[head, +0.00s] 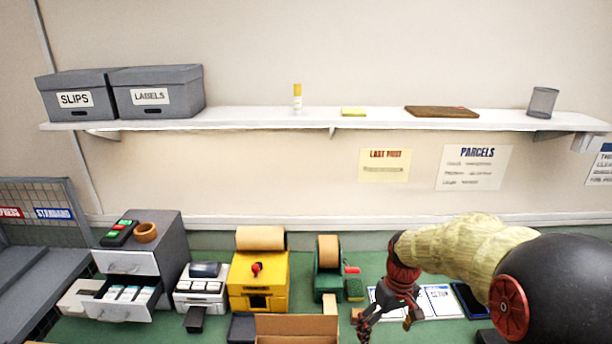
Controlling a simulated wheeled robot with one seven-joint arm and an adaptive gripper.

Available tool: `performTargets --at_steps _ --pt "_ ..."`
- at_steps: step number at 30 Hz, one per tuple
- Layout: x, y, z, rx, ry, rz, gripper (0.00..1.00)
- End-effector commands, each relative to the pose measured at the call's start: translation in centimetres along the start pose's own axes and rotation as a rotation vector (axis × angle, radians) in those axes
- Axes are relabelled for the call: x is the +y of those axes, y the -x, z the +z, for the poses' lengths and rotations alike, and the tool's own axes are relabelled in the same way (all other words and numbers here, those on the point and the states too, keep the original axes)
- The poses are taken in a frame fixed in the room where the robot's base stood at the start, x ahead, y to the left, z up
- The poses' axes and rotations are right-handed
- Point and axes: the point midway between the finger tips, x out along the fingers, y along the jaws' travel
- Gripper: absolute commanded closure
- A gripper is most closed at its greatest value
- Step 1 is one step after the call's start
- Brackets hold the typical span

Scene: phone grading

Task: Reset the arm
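My gripper (387,327), dark with red parts, hangs at the end of my arm at the lower right of the head view. Its two fingers point down and stand apart, with nothing seen between them. It is in front of white printed sheets (440,302) on the green bench and hides part of them. A dark phone-like slab (468,300) lies right of the sheets, partly behind my arm. I cannot tell how high the fingers are above the bench.
An open cardboard box (296,326), a green tape dispenser (328,277) and a yellow machine (258,277) stand left of my gripper. Further left are a small printer (202,286) and a grey drawer unit (168,245) with a drawer open. A white shelf (240,118) runs above.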

Motion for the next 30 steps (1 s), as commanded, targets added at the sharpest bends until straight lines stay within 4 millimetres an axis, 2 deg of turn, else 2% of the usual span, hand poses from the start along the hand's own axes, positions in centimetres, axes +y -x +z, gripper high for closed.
performTargets --at_steps 3,9,18,24,30 --pt "-1.4 2.4 3.4 0.039 -0.106 0.022 0.11" --pt "-3.5 5.4 8.8 0.113 -0.244 0.052 0.11" --pt "-6.2 7.8 16.2 0.255 -0.323 0.085 0.11" --pt "-7.6 8.9 19.8 0.373 -0.301 0.110 0.11" --pt "-8.4 11.0 21.0 0.490 -0.286 0.126 0.11"
